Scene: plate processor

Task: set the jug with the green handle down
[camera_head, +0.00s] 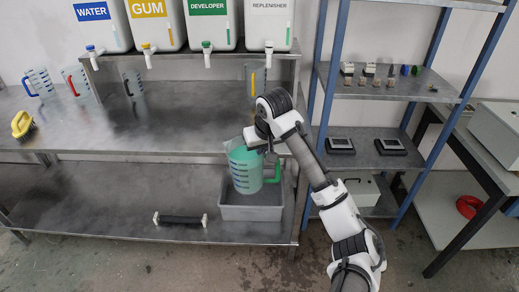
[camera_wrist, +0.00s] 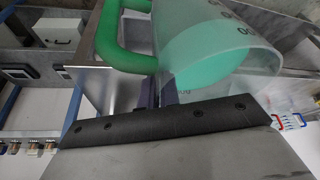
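The jug with the green handle (camera_head: 243,170) is translucent, with dark blue marks and green liquid inside. It hangs in front of the upper bench's front edge, over the grey bin (camera_head: 250,213) on the lower shelf, and looks slightly tilted. My gripper (camera_head: 267,149) is at the top of its handle. In the wrist view the green handle (camera_wrist: 118,45) and the jug's clear wall (camera_wrist: 235,35) fill the upper middle. The fingers (camera_wrist: 153,95) are mostly hidden but appear closed at the handle. Any gap between jug and bin is unclear.
Two jugs, blue-handled (camera_head: 39,82) and red-handled (camera_head: 76,80), and a black-handled one (camera_head: 132,84) stand on the upper bench (camera_head: 170,125), whose middle is clear. A yellow brush (camera_head: 23,124) lies left. A blue-posted rack (camera_head: 325,80) stands right.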

